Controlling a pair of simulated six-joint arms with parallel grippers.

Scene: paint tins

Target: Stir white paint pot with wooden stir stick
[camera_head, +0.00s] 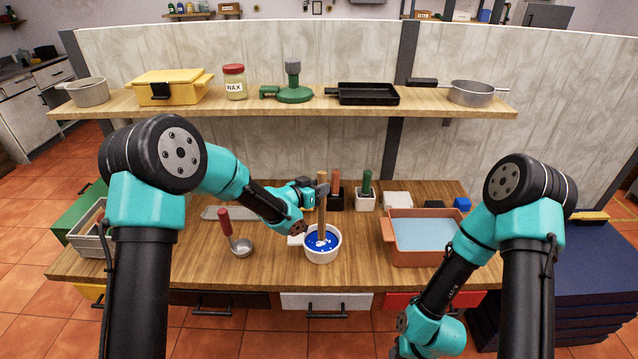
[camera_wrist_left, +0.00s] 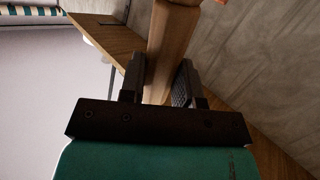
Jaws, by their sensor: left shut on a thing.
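The white paint pot (camera_head: 322,254) stands on the wooden bench near its front edge, left of the orange tray. Blue paint with white streaks shows inside it. The wooden stir stick (camera_head: 321,215) stands roughly upright with its lower end in the pot. My left gripper (camera_head: 321,191) is shut on the upper part of the stick, above the pot. In the left wrist view the stick (camera_wrist_left: 168,50) runs between the two fingers (camera_wrist_left: 158,85). My right arm hangs at the right, its end low in front of the bench; the right gripper's fingers are not visible.
An orange tray (camera_head: 388,244) of pale blue liquid stands right of the pot. A ladle with a red handle (camera_head: 226,222) lies left. Pots with green (camera_head: 366,200) and brown handles stand behind. A shelf (camera_head: 290,107) with several items runs above the bench.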

